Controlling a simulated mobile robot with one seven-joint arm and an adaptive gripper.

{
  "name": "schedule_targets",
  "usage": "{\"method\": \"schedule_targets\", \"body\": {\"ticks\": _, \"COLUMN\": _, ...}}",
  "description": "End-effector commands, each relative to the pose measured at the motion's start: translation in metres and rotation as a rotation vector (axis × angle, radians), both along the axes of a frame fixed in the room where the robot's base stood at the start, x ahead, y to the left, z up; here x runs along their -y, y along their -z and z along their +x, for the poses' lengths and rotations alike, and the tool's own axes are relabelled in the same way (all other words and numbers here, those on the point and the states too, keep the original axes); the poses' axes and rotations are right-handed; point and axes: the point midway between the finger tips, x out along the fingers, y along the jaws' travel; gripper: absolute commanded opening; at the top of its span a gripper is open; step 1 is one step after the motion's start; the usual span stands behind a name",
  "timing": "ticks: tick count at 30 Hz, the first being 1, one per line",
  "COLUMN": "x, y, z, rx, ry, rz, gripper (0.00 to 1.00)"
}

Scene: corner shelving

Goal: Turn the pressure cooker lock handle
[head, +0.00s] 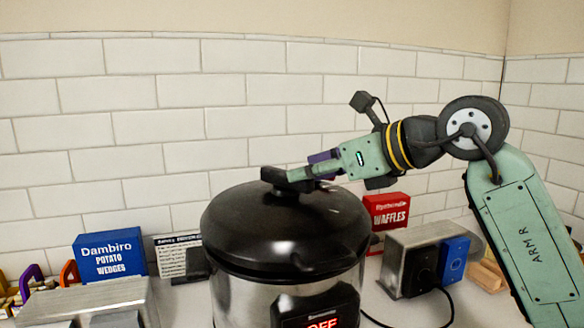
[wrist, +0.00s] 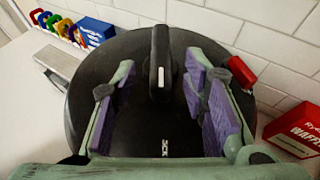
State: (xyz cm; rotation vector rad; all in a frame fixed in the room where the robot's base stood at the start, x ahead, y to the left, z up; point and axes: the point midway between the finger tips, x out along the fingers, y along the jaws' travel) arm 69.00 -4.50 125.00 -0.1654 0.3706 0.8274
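The pressure cooker (head: 230,297) has a steel body, a black domed lid (head: 285,230) and a front display with red "OFF" lettering. The black lock handle (head: 281,180) stands on top of the lid. In the wrist view the handle (wrist: 160,75) is a narrow upright bar with a light mark, over the black lid (wrist: 150,125). My gripper (head: 300,174) reaches the handle from the right. In the wrist view its purple-padded fingers (wrist: 161,66) are apart, one on each side of the handle, with visible gaps. The fingertips' exact depth along the handle is unclear.
A blue potato wedges box (head: 109,256) and a text card (head: 172,255) stand left of the cooker. A red waffles box (head: 388,212) and a metal appliance (head: 408,258) with a black cord stand right. A tiled wall (head: 180,110) closes off the back.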

Motion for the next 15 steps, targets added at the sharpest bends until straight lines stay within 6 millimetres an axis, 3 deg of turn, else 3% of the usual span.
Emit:
{"method": "schedule_targets", "body": {"ticks": 7, "x": -0.027, "y": 0.012, "z": 0.024, "rx": 0.000, "ry": -0.001, "rz": 0.002, "gripper": 0.40}}
{"method": "schedule_targets", "body": {"ticks": 15, "x": -0.034, "y": 0.019, "z": 0.031, "rx": 0.000, "ry": 0.001, "rz": 0.001, "gripper": 0.40}}
